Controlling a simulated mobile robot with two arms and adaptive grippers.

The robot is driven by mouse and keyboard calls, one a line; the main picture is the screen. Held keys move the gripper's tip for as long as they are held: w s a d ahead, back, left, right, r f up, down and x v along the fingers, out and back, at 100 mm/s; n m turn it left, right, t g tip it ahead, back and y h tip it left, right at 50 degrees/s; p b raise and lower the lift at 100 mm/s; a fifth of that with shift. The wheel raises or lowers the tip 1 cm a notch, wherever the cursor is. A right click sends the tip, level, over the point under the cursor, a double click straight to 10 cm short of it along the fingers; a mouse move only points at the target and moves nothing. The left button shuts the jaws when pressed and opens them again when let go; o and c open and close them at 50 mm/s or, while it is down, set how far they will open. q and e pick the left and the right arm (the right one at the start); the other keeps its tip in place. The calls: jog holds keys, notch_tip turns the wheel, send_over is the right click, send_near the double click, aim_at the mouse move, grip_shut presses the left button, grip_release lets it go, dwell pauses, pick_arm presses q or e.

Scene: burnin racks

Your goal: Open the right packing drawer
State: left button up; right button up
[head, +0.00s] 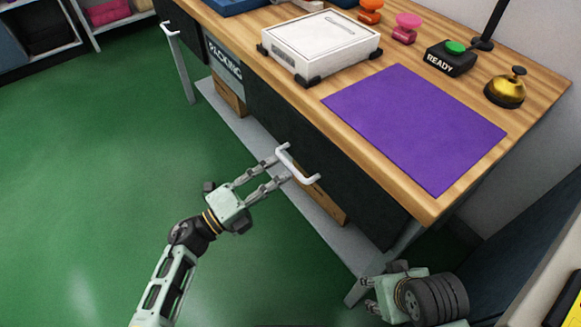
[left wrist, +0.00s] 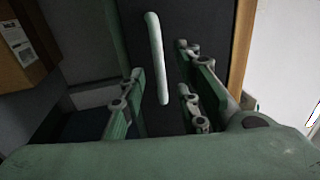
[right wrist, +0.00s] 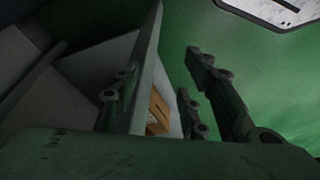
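The right packing drawer (head: 345,165) has a dark front under the wooden bench and looks closed. Its white bar handle (head: 299,168) sticks out from the front. My left gripper (head: 282,164) is at the handle, its fingers apart. In the left wrist view the handle (left wrist: 157,60) stands between the open left gripper's fingers (left wrist: 160,80), with visible gaps on both sides. My right gripper (head: 368,295) is low beside the bench's near right corner, away from the handle. In the right wrist view its fingers (right wrist: 163,75) are apart with nothing gripped.
The bench top (head: 300,95) holds a white case (head: 320,45), a purple mat (head: 415,125), a READY button (head: 452,57) and a bell (head: 505,88). Another handle (head: 170,28) is at the far left. A grey lower shelf (head: 260,135) carries cardboard boxes. Green floor on the left is clear.

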aim_at(290, 165)
pick_arm(q)
jog(key=shift+x, duration=2.35)
jog(key=shift+c, duration=0.2)
jog(key=shift+f, duration=0.1)
grip_shut()
